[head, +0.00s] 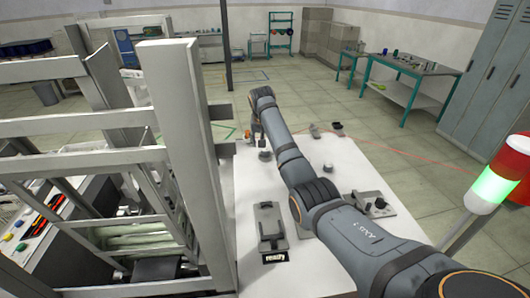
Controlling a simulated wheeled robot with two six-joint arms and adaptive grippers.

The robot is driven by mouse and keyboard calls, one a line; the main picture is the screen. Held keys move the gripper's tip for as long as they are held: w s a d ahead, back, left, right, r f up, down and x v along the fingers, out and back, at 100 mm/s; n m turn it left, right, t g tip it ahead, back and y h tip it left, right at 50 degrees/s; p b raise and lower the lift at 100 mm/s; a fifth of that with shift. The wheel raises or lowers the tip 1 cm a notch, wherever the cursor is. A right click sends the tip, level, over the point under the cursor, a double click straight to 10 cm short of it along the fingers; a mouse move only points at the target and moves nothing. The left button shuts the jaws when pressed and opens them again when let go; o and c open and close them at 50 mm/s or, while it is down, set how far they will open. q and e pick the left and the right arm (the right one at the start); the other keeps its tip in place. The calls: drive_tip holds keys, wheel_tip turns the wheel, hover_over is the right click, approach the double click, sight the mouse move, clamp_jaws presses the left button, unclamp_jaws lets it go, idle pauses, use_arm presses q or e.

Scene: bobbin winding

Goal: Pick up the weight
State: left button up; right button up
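Small metal pieces stand on the white table (335,268). A short round grey piece (265,155) stands near its left edge and may be the weight, but it is too small to be sure. Another small grey piece (314,131) and a dark round one (337,128) are at the far end. My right arm reaches from the lower right across the table, and its wrist bends down near the far left edge. The gripper there is too small and too covered by the arm to read, and I see nothing clearly held. My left gripper is out of view.
A grey box with knobs (370,203) stands at the right. A tall white frame (180,130) borders the table's left side. A signal lamp (497,183) rises at the right.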

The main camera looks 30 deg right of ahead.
sight(265, 150)
drive_tip(key=shift+w+d+f+p, duration=0.1)
drive_tip(key=shift+f+p, duration=0.1)
drive_tip(key=shift+p, duration=0.2)
drive_tip(key=p+x, duration=0.1)
drive_tip(key=x, duration=0.2)
drive_tip(key=shift+d+f, duration=0.15)
drive_tip(key=shift+f, duration=0.05)
drive_tip(key=shift+w+f, duration=0.15)
drive_tip(key=shift+f, duration=0.35)
drive_tip(key=shift+r, duration=0.1)
drive_tip(key=c, duration=0.5)
clamp_jaws()
